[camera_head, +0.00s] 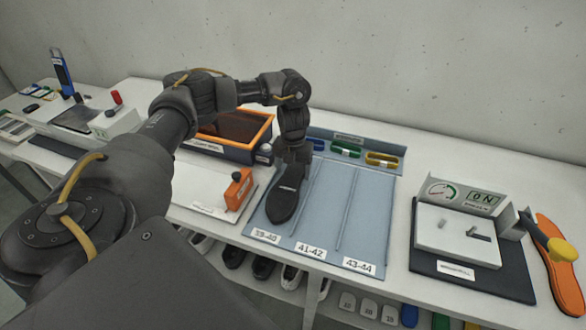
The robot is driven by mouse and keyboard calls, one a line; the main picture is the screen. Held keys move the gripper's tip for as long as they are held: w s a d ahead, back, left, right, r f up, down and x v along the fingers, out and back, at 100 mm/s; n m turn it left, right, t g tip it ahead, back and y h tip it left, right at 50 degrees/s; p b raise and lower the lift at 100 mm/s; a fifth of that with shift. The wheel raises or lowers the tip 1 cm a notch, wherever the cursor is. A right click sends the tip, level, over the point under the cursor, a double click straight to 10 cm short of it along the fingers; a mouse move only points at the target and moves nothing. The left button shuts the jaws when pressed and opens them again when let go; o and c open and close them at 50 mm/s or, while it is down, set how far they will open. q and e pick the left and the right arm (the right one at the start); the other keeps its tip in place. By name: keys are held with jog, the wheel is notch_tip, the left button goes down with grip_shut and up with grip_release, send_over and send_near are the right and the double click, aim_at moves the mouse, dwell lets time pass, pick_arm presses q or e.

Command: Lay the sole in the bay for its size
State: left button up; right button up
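A black sole (285,204) with a small light marking is over the left bay, labelled 39-40, of the pale blue sorting tray (368,219). Its toe points toward the tray's front edge. My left gripper (293,166) points down at the sole's far end and hides that end. I cannot tell whether its fingers are closed on the sole, or whether the sole rests on the tray or is just above it. The bays labelled 41-42 and 43-44 are empty. My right gripper is out of view.
An orange sole (559,272) lies at the far right beside a gauge fixture (462,231). Left of the tray are an orange block (238,189) and an orange-rimmed box (262,141). Shoes (263,268) stand on a shelf below. My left arm covers much of the left side.

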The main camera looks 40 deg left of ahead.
pick_arm(q)
jog(key=shift+o, duration=0.8)
notch_tip(320, 180, up, 11)
jog(key=p, duration=0.1)
jog(key=shift+f, duration=0.15)
